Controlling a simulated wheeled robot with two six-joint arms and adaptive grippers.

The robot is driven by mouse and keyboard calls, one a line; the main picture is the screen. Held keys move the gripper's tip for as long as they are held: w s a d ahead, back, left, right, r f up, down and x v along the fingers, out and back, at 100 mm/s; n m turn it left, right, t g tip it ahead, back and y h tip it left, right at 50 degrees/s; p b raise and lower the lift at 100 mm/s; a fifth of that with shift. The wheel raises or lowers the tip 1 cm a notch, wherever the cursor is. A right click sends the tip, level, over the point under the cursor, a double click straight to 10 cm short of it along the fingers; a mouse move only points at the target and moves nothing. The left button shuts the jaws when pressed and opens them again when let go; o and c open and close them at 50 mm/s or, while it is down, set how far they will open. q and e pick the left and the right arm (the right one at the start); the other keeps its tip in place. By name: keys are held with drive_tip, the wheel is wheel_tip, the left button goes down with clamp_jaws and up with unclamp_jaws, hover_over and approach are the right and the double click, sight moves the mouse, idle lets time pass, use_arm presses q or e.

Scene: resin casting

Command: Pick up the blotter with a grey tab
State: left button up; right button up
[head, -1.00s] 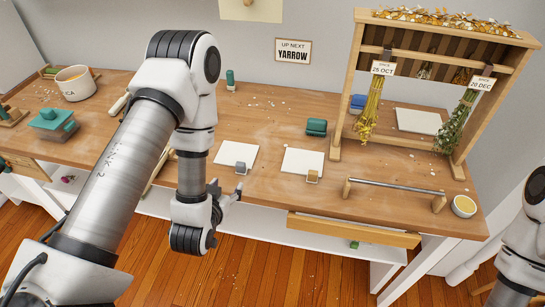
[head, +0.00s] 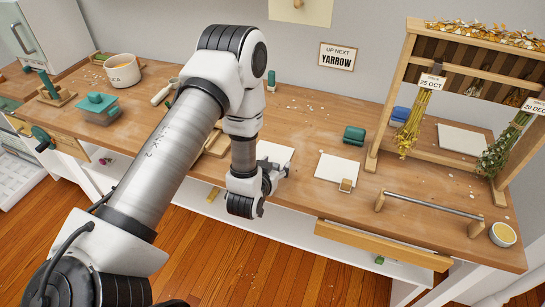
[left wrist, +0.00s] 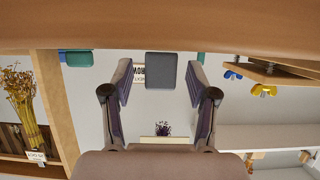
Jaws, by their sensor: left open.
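The blotter with the grey tab is a white sheet (head: 274,152) near the front edge of the bench. My left gripper (head: 282,170) is at its front edge and hides its tab in the head view. In the left wrist view the grey tab (left wrist: 161,72) shows as a dark grey block between the open fingertips of my left gripper (left wrist: 161,85), with a gap on each side. The sheet is not clear in that view. A second white blotter (head: 338,167) with a tan tab (head: 346,185) lies to the right. My right gripper is out of view.
A green block-like object (head: 354,135) stands behind the second blotter. A drawer (head: 380,245) juts out below.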

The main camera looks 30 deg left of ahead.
use_arm(q)
clamp_jaws()
drive_tip(key=shift+r, duration=0.1)
drive_tip(key=shift+r, duration=0.55)
wheel_tip(320, 180, up, 2)
drive_tip(key=shift+r+b, duration=0.1)
drive_tip(key=shift+b, duration=0.2)
drive_tip(key=s+d+b, duration=0.2)
drive_tip(key=s+d, duration=0.3)
drive_tip(key=shift+s+d+r, duration=0.15)
drive_tip(key=shift+s+r, duration=0.05)
drive_tip(key=s+d+r+p, duration=0.1)
drive_tip(key=s+d+p, duration=0.4)
drive_tip(key=p, duration=0.4)
drive_tip(key=shift+s+d+p, duration=0.3)
drive_tip(key=shift+s+d, duration=0.1)
drive_tip(key=shift+s, duration=0.25)
